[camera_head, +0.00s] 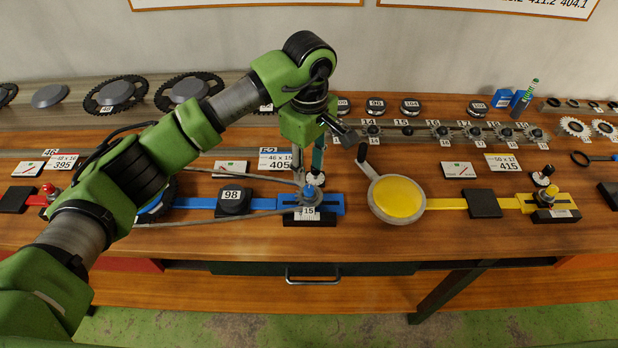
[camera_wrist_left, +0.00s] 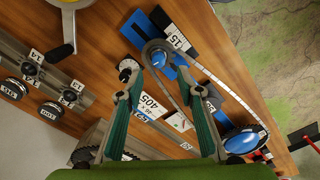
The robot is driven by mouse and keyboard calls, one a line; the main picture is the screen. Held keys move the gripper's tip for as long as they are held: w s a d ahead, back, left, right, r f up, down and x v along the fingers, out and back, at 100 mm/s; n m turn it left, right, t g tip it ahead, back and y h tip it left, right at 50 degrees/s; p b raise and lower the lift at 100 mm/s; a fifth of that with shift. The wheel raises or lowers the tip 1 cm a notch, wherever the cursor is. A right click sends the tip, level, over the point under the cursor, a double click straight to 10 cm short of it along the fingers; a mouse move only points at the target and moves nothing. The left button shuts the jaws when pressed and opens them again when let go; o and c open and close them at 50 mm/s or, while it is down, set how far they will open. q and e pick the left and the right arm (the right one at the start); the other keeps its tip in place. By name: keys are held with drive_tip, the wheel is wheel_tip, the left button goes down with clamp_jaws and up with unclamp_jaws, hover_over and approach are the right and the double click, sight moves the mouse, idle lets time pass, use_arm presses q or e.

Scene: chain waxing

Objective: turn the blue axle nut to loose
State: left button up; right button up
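The blue axle nut (camera_head: 309,190) sits on the small sprocket of the blue stand, just behind the black block marked 15 (camera_head: 307,213). A grey chain runs around that sprocket. The nut also shows in the left wrist view (camera_wrist_left: 158,60), between and just beyond the fingertips. My left gripper (camera_head: 309,168) points down, just above the nut. Its two green fingers stand apart in the left wrist view (camera_wrist_left: 153,72), open and empty. I cannot tell whether a fingertip touches the nut. My right gripper is not in view.
A yellow wax pan (camera_head: 398,198) with a handle stands right of the blue stand, on a yellow bar with its own axle. A black block marked 98 (camera_head: 234,199) sits on the blue bar (camera_head: 195,203). Sprockets line the rail behind. The bench's front edge is close.

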sight(309, 188)
use_arm(q)
drive_tip(key=f+p, duration=0.1)
drive_tip(key=f, duration=0.2)
drive_tip(key=f+p, duration=0.1)
drive_tip(key=f, duration=0.1)
drive_tip(key=shift+w+f, duration=0.2)
drive_tip(key=shift+f, duration=0.8)
clamp_jaws()
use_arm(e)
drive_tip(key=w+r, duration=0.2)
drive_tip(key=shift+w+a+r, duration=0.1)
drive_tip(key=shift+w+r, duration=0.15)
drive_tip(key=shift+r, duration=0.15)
